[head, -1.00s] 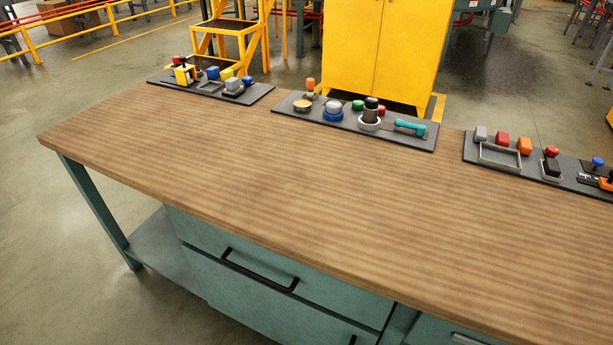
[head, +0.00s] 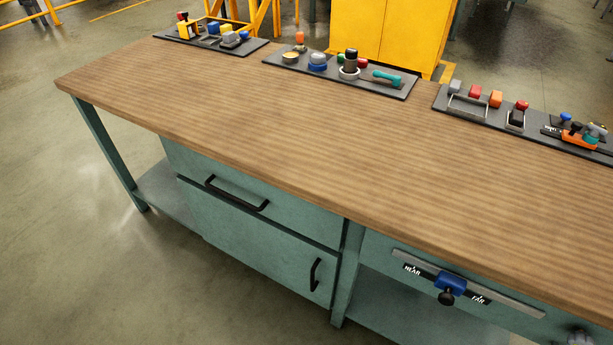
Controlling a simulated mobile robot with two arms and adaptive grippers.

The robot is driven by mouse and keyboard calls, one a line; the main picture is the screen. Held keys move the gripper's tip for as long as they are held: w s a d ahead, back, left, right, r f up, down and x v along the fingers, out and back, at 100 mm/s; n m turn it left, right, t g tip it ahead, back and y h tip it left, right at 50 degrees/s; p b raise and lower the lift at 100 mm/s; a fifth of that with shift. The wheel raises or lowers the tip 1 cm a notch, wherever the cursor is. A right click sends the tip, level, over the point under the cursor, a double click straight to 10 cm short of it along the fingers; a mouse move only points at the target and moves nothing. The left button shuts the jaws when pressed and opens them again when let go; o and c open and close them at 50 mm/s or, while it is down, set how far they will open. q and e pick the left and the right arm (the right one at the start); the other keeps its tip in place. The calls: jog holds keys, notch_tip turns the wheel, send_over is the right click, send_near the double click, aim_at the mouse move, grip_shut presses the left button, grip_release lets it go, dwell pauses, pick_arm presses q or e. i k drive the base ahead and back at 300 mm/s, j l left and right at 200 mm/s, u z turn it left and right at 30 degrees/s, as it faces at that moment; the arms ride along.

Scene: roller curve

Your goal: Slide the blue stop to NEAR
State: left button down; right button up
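The blue stop (head: 452,283) sits on a grey metal rail (head: 515,303) on the front of the workbench, below the top's front edge. A black round knob (head: 446,298) sticks out from the stop. The NEAR label (head: 411,269) is to the left of the stop and the FAR label (head: 478,299) is close on its right. The stop stands between the two labels, nearer to FAR. Neither of my grippers shows in the head view.
The wooden benchtop (head: 290,140) is clear in front of several dark boards with small fixtures along its back edge. A drawer (head: 255,190) and a cabinet door with black handles are left of the rail. A grey rounded thing (head: 580,339) is partly cut off at bottom right.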

aim_at(451, 284)
jog(key=z, duration=1.3)
